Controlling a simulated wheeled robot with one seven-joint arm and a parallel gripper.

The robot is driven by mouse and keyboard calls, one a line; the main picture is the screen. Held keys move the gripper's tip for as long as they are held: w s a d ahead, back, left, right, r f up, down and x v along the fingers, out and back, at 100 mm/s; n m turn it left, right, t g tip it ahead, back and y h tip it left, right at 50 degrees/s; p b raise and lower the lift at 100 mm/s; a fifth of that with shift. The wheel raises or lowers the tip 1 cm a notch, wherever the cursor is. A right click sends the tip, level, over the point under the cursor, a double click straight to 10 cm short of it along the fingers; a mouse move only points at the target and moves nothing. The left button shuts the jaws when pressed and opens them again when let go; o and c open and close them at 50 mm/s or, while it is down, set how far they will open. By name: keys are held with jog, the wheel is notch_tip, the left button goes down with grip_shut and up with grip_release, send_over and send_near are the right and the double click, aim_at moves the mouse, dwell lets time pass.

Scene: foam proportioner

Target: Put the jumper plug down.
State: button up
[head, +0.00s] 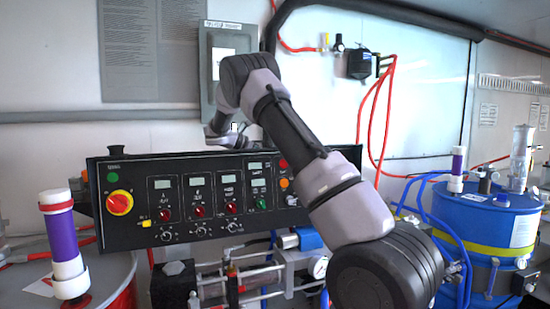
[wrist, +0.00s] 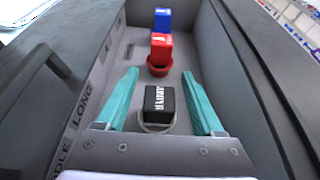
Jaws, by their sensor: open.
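A black block with white lettering, which looks like the jumper plug (wrist: 158,99), sits on a pale round ring or seat on the grey floor of a narrow recess in the wrist view. My gripper (wrist: 159,73) is open, with one teal finger on each side of the block. A gap shows between the block and each finger, so they look apart. In the head view my gripper (head: 228,136) is down at the top rear edge of the control console (head: 205,200). The plug does not show in the head view.
In the wrist view a red plug (wrist: 161,46) stands in a red round seat beyond the block, with a blue plug (wrist: 163,19) farther back. The recess walls (wrist: 258,80) rise close on both sides. A grey wall box (head: 221,60) is behind my arm.

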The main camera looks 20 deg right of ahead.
jog(key=v, duration=1.1)
jog(key=shift+r, duration=0.1)
jog(key=s+d+r+m+y, duration=0.2)
jog(key=s, duration=0.2)
jog(key=s+d+r+m+t+y, duration=0.1)
jog(key=s+d+r+m+y, duration=0.1)
jog(key=s, duration=0.3)
jog(key=s+d+r+m+y, duration=0.2)
jog(key=s+d+m+y, duration=0.1)
jog(key=s+d+y, duration=0.1)
jog(key=shift+s+d+r+m+t, duration=0.2)
jog(key=shift+s+m+t, duration=0.1)
jog(key=shift+s, duration=0.3)
jog(key=s+a+f+m+t+y, duration=0.1)
jog(key=s+a+m+t+y, duration=0.1)
jog(key=s+m, duration=0.5)
jog(key=s+a+f+m+t+y, duration=0.2)
jog(key=s+a+m+y, duration=0.3)
jog(key=s, duration=1.5)
jog(key=a+m+t, duration=0.1)
jog(key=a+m, duration=0.1)
jog(key=shift+a+f+m+t+y, duration=0.2)
jog(key=shift+f+m+t+y, duration=0.1)
